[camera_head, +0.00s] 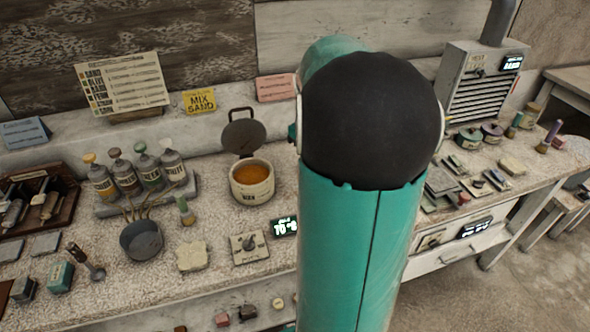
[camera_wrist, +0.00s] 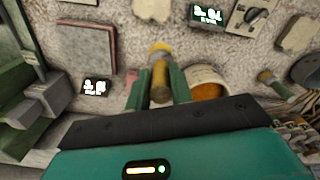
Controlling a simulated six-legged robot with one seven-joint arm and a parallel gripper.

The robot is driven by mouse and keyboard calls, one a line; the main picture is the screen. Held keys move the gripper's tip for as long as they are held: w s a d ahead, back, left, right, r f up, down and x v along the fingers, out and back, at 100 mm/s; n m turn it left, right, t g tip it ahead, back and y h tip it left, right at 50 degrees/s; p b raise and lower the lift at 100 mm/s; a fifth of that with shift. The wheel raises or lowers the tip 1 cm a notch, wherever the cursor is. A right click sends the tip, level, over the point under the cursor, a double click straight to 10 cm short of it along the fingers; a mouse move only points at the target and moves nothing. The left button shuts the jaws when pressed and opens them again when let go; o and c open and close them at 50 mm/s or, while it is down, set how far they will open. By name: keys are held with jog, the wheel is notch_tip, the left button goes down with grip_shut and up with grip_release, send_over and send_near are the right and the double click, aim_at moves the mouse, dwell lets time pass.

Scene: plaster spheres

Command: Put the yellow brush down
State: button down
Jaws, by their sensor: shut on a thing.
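In the wrist view, my gripper (camera_wrist: 159,84) is shut on the yellow brush (camera_wrist: 160,74). The brush has a yellow end and a brownish-yellow body between the two green fingers. The speckled bench surface (camera_wrist: 125,42) shows behind it; the gap between them is hard to judge. In the head view, my large green arm covers the middle, and the gripper and held brush are hidden.
A white pot (camera_head: 252,191) with orange contents stands open; it also shows near the fingers in the wrist view (camera_wrist: 222,75). Bottles (camera_head: 145,172), a dark pan (camera_head: 141,240) and a dial box (camera_head: 249,247) crowd the bench (camera_head: 215,270). A flat grey pad (camera_wrist: 88,52) lies left of the brush.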

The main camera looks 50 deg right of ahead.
jog(key=w+d+f, duration=0.2)
jog(key=w+f, duration=0.5)
jog(key=f, duration=0.3)
jog(key=shift+w+d, duration=0.15)
jog(key=shift+d, duration=0.1)
jog(key=shift+f, duration=0.15)
jog(key=shift+f, duration=0.1)
jog(key=c, duration=1.2)
grip_release()
jog(key=shift+c, duration=0.2)
